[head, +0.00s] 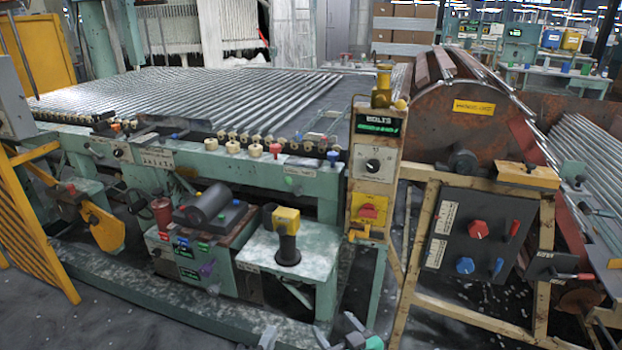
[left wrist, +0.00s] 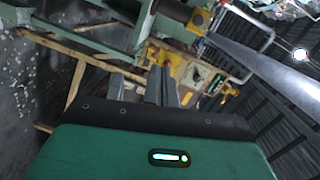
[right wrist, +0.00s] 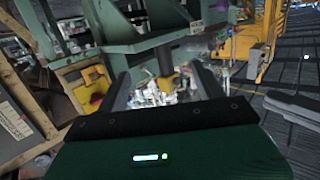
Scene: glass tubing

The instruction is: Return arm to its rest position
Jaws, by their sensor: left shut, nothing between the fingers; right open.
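My left gripper (left wrist: 162,74) shows in the left wrist view with its two grey fingers close together and nothing between them. Beyond it are a yellow-and-red switch panel and beige frame bars, seen tilted. My right gripper (right wrist: 163,76) shows in the right wrist view with its fingers spread wide and nothing held. A dark post with a yellow base stands beyond the gap between them. In the head view, grey gripper parts show only at the bottom edge, cut off by the frame; I cannot tell there which finger belongs to which gripper.
A green machine bench (head: 300,180) carries a bed of glass tubes (head: 190,100). A yellow-and-black handheld tool (head: 287,235) stands on a low side table (head: 310,262). A control column (head: 372,185) and a rusty drum (head: 470,115) stand to the right. Grey floor lies in front.

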